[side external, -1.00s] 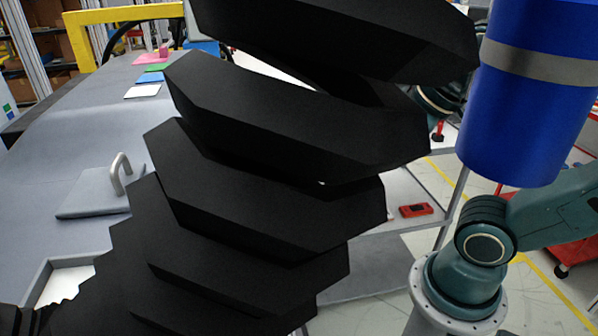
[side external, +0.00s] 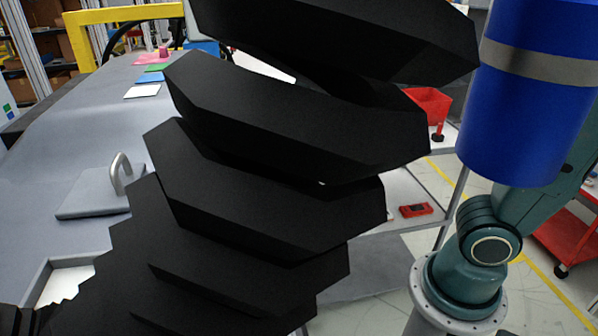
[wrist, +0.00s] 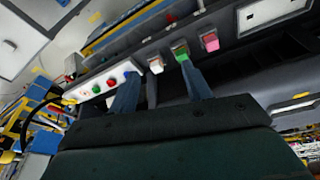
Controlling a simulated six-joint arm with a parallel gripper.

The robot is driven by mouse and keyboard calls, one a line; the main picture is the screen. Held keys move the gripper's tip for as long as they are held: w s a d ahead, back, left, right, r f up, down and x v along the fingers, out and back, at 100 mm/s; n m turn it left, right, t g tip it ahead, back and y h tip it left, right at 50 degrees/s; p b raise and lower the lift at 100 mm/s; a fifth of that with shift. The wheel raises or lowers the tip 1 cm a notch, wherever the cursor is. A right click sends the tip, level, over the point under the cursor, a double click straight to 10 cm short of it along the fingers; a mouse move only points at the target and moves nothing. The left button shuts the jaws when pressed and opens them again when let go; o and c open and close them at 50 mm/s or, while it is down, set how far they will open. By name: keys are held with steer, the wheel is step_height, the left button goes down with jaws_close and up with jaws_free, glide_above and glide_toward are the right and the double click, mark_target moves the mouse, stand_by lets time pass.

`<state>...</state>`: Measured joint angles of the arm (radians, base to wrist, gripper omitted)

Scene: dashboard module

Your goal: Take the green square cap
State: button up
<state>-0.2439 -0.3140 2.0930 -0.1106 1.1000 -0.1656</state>
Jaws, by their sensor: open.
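The green square cap (wrist: 180,52) shows in the wrist view, just past the tip of my right-hand finger, between a white cap and a pink cap. In the side external view a small green square (side external: 155,68) lies on the grey panel at the upper left. The gap between the fingertips and the green cap cannot be judged. My gripper is hidden in the side external view.
A white cap (wrist: 156,65) and a pink cap (wrist: 210,40) flank the green one closely. Large black slats (side external: 290,120) block the middle of the side external view. A grey plate with a handle (side external: 95,192) lies on the panel. A blue cylinder (side external: 530,110) stands at right.

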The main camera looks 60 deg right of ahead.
steer(key=w+a+n+g, duration=0.1)
steer(key=w+a+n, duration=0.2)
steer(key=a, duration=0.3)
steer(key=shift+w+g, duration=0.3)
steer(key=shift+w, duration=0.2)
glide_above(255, 220)
steer(key=s+d, duration=0.1)
steer(key=shift+f, duration=4.25)
steer(key=shift+w+a+f, duration=0.15)
steer(key=shift+f, duration=0.7)
steer(key=shift+w+a+f, duration=0.15)
steer(key=shift+f, duration=0.65)
steer(key=shift+w+a+f, duration=0.15)
steer(key=shift+f, duration=0.7)
steer(key=c, duration=1)
